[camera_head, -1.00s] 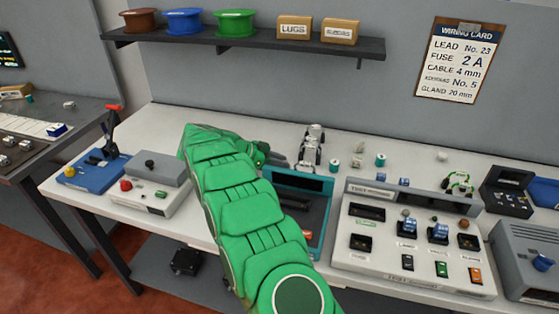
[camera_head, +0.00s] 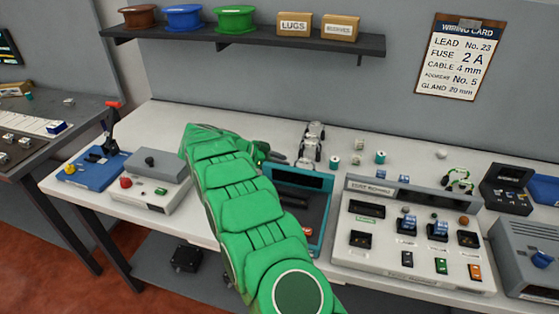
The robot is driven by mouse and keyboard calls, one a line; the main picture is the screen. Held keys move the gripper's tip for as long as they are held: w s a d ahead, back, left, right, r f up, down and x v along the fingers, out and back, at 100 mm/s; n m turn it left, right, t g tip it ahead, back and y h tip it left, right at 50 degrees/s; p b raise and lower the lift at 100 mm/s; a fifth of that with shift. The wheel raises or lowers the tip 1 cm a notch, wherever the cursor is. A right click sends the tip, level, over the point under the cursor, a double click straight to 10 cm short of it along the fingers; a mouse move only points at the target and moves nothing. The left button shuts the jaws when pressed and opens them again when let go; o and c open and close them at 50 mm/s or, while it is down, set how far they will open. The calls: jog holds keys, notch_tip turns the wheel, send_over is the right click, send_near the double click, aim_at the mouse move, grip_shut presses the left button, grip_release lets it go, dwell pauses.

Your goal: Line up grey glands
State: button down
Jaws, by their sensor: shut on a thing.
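Silver-grey pieces that look like the grey glands (camera_head: 313,143) stand close together in a short row on the white bench (camera_head: 400,145), behind the teal-edged unit. My green arm crosses the middle of the view. My gripper (camera_head: 279,158) is at its far end, just left of the row and low over the bench. Its dark fingers are partly hidden by the arm. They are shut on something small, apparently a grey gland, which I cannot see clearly. I cannot tell whether it touches the row.
Small teal-and-white spools (camera_head: 380,157) stand right of the row. A teal-edged unit (camera_head: 298,178) and a grey panel box (camera_head: 412,235) stand in front. A lever unit (camera_head: 93,168) and button box (camera_head: 150,180) are at left. A shelf (camera_head: 245,41) hangs above.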

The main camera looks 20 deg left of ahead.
jog(key=c, duration=0.8)
grip_release()
jog(key=shift+a, duration=0.1)
jog(key=shift+v, duration=3.85)
